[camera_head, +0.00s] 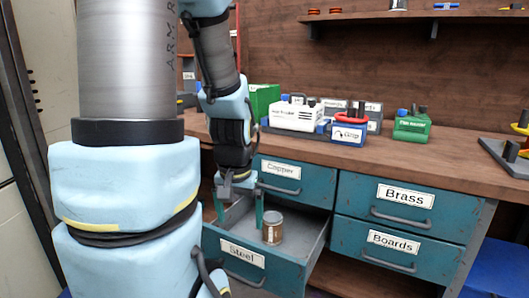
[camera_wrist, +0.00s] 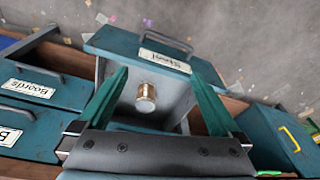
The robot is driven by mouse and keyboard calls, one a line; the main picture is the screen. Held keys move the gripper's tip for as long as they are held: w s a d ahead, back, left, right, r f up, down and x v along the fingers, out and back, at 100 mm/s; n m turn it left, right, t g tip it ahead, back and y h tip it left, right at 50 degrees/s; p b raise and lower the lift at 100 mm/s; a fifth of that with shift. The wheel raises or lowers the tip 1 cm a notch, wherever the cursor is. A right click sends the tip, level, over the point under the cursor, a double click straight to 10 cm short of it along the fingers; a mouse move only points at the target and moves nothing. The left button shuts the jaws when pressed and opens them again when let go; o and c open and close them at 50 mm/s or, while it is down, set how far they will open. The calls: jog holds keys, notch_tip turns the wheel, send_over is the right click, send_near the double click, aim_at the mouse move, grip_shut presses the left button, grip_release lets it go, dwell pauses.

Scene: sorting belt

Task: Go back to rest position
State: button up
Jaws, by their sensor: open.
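My gripper (camera_head: 239,206) is at the open drawer labelled Steel (camera_head: 300,270), with its green fingers pointing down. In the wrist view my gripper (camera_wrist: 155,100) has its two fingers spread wide apart, with nothing clasped between them. A copper-coloured can or spool (camera_head: 273,228) stands upright inside the drawer, to the right of the fingers in the head view. In the wrist view the can (camera_wrist: 146,97) shows between the fingers, farther off in the drawer. I cannot tell how far the fingertips are above the drawer floor.
Closed drawers labelled Copper (camera_head: 280,178), Brass (camera_head: 405,206) and Boards (camera_head: 392,252) surround the open one. Small labelled bins and containers, among them a white one (camera_head: 297,117) and a green one (camera_head: 412,126), stand on the worktop. A shelf (camera_head: 420,15) runs above.

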notch_tip(320, 180, down, 9)
jog(key=s+a+n+b, duration=0.1)
jog(key=s+b, duration=0.1)
jog(key=b, duration=0.8)
notch_tip(320, 180, up, 31)
jog(key=p, duration=3.1)
jog(key=shift+f+g, duration=0.15)
jog(key=shift+g, duration=0.15)
jog(key=shift+w, duration=0.1)
